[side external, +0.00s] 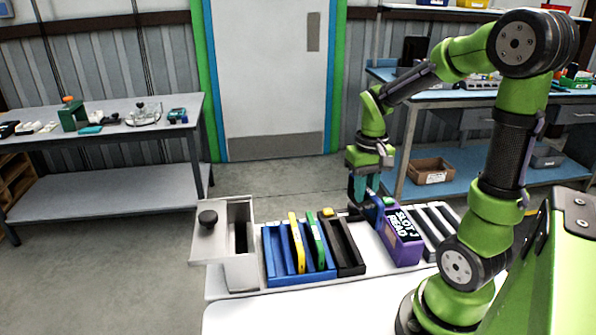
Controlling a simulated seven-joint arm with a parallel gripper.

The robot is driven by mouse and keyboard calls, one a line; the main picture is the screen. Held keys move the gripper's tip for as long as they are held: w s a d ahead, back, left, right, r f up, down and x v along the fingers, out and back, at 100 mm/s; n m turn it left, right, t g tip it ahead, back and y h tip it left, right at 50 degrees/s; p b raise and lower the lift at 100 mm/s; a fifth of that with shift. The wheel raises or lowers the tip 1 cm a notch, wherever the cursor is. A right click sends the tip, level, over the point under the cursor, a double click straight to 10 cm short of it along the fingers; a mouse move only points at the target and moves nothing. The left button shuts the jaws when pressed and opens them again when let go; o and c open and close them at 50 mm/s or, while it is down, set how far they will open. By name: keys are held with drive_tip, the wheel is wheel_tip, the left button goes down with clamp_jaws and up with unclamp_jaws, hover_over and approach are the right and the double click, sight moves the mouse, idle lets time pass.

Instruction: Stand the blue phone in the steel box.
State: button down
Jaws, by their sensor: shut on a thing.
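The steel box (241,272) is a tall, narrow, light grey container at the left end of the white table. Its top is open and dark inside. A grey plate with a black knob (207,218) is at its left side. My gripper (366,194) points down just behind and left of the purple box. It is shut on a slim dark blue thing (374,208), which appears to be the blue phone. The phone is small in view, and its lower part is hidden by the purple box, so I cannot tell whether it is clear of its surroundings.
A blue rack (283,275) with upright yellow (297,243) and green (316,240) slabs stands right of the steel box. A black slotted rack (347,262) adjoins it. The purple box (403,250) with printed lettering and a grey slotted rack (436,222) stand further right. The table front is clear.

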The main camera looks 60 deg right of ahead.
drive_tip(key=w+a+r+m, duration=0.1)
drive_tip(key=w+a+r, duration=0.1)
drive_tip(key=w+a, duration=0.85)
drive_tip(key=w+a+r+m, duration=0.1)
drive_tip(key=w+a+r, duration=0.2)
drive_tip(key=w+a, duration=0.7)
drive_tip(key=shift+s+a+f, duration=0.2)
drive_tip(key=shift+f, duration=1.65)
drive_tip(key=shift+s+a+f, duration=0.15)
drive_tip(key=shift+f, duration=1.75)
drive_tip(key=shift+s+a+f, duration=0.2)
drive_tip(key=shift+f, duration=1.65)
drive_tip(key=c, duration=0.9)
unclamp_jaws()
drive_tip(key=shift+c, duration=0.2)
wheel_tip(320, 180, up, 17)
